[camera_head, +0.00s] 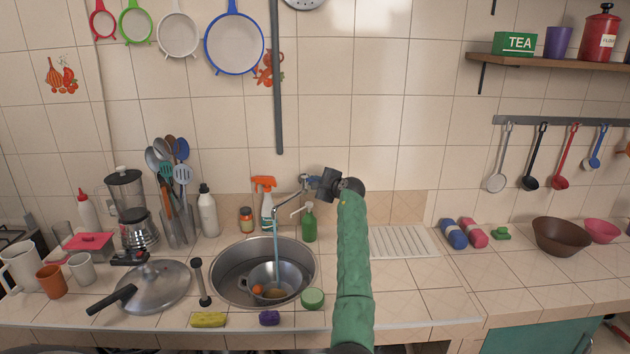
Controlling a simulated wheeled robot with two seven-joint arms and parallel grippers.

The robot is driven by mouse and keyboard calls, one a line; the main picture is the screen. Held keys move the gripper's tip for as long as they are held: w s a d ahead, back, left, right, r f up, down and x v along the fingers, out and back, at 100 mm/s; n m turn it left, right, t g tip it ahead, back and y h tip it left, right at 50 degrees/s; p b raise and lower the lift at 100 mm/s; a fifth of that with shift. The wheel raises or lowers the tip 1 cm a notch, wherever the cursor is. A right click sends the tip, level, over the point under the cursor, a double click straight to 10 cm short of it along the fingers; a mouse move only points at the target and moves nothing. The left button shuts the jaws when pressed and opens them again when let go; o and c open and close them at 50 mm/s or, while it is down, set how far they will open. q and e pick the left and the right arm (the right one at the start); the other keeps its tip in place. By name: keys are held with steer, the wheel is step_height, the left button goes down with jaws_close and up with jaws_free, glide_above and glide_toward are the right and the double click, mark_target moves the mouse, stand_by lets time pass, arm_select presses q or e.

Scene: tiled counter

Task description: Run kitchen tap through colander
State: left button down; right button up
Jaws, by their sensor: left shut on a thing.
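The kitchen tap (290,199) stands at the back of the round sink, with its spout out over the basin. A stream of water (275,236) runs from it. The metal colander (268,272) sits in the round sink (222,284), under the stream, with some orange pieces in it. My left gripper (312,183) is at the tap's right side, shut on what looks like the tap handle, which its dark body mostly hides. My left arm, in a green sleeve, rises from the bottom edge. My right gripper is out of view.
A green bottle (309,226) and an orange-topped spray bottle (266,211) stand close behind the sink. A pan lid (160,284) lies at left. A yellow sponge (208,320) and a green round sponge (313,298) lie in front. The ribbed drainboard (405,241) at right is bare.

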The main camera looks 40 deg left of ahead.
arm_select(q)
steer(key=shift+f, duration=0.1)
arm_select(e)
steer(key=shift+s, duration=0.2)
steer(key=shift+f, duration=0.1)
arm_select(q)
steer(key=c, duration=1.5)
jaws_free()
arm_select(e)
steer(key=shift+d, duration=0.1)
arm_select(q)
steer(key=shift+o, duration=0.2)
